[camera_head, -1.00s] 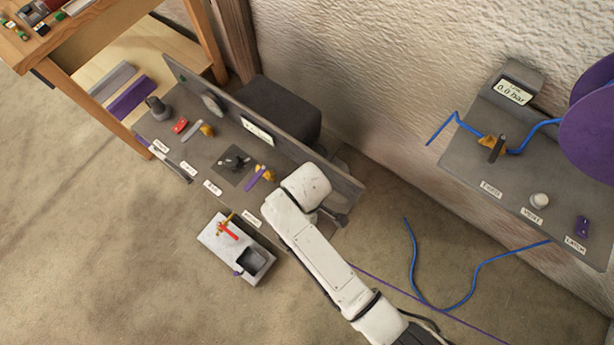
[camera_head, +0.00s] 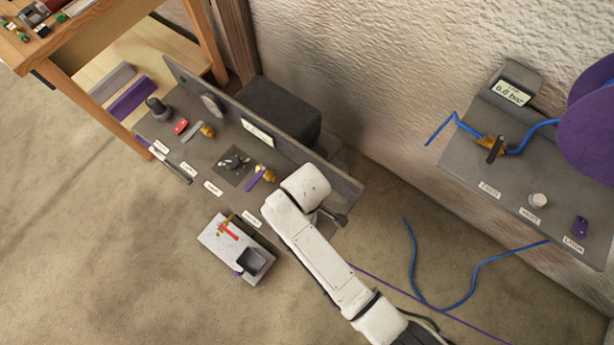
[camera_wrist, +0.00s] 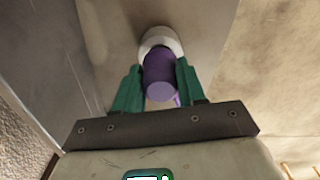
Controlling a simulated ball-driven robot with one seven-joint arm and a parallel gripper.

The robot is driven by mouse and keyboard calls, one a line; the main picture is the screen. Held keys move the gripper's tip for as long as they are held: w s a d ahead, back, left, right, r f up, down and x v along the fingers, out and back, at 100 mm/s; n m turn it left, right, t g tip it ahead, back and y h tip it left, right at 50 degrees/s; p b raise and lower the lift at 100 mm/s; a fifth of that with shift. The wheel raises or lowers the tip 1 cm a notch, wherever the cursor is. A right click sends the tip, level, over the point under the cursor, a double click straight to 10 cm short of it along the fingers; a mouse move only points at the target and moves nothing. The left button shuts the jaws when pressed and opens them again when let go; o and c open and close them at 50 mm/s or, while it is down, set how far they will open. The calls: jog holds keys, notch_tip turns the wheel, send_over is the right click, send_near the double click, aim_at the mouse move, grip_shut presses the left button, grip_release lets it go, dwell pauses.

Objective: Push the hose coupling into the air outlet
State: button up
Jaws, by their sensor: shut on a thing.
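In the wrist view my gripper (camera_wrist: 158,78) has its green fingers shut on the purple cylindrical hose coupling (camera_wrist: 160,72). Just beyond the coupling is a pale round fitting (camera_wrist: 161,36), which looks like the air outlet, on a grey-brown surface. The coupling overlaps the fitting in this view; I cannot tell whether it is touching or seated. A thin purple hose (camera_head: 400,285) runs across the floor in the head view. There, my white arm reaches the right end of the grey bench (camera_head: 190,155) and hides the gripper, coupling and outlet.
An upright panel (camera_head: 290,150) lines the bench's back. Brass valves with purple and grey levers sit on the bench. A grey-white box (camera_head: 235,250) with a red lever is in front. A blue hose (camera_head: 470,290) lies right. Another bench (camera_head: 510,190) stands at the right wall.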

jog(key=shift+f+b, duration=0.35)
jog(key=shift+f, duration=0.7)
dwell(1.4)
jog(key=shift+c, duration=0.5)
jog(key=o, duration=1.2)
jog(key=shift+o, duration=0.5)
jog(key=o, duration=0.4)
jog(key=shift+r+p, duration=2.6)
jog(key=shift+r, duration=1.2)
